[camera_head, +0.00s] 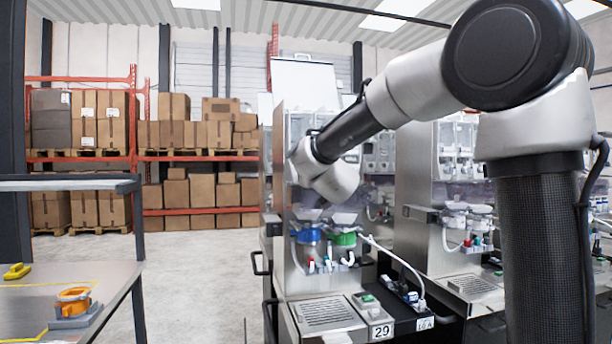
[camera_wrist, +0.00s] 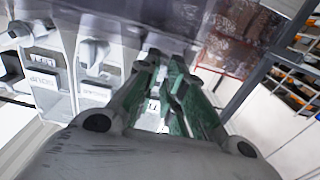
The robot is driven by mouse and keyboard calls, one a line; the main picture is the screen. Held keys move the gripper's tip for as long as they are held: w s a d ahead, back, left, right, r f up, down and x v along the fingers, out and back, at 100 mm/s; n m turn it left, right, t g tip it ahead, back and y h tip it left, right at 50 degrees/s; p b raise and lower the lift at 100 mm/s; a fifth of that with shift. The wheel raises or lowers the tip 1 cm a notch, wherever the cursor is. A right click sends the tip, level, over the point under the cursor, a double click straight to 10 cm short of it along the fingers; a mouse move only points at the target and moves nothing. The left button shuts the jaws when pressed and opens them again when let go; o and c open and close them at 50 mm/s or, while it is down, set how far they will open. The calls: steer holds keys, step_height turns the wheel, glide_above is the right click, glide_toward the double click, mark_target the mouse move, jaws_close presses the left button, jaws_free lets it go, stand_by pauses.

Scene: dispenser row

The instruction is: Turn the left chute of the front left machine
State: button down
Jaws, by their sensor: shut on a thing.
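The front left machine (camera_head: 325,318) stands in the middle of the head view, with a 29 label on its front.
A second machine (camera_head: 468,285) stands to the right. A table (camera_head: 25,318) at left holds an orange ring-shaped part (camera_head: 73,298) and a yellow item (camera_head: 17,271). Shelves with boxes (camera_head: 187,219) are at the back. Floor between table and machine is clear.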

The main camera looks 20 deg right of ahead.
stand_by(0.3)
steer(key=c, duration=1.8)
jaws_free()
steer(key=s, duration=1.2)
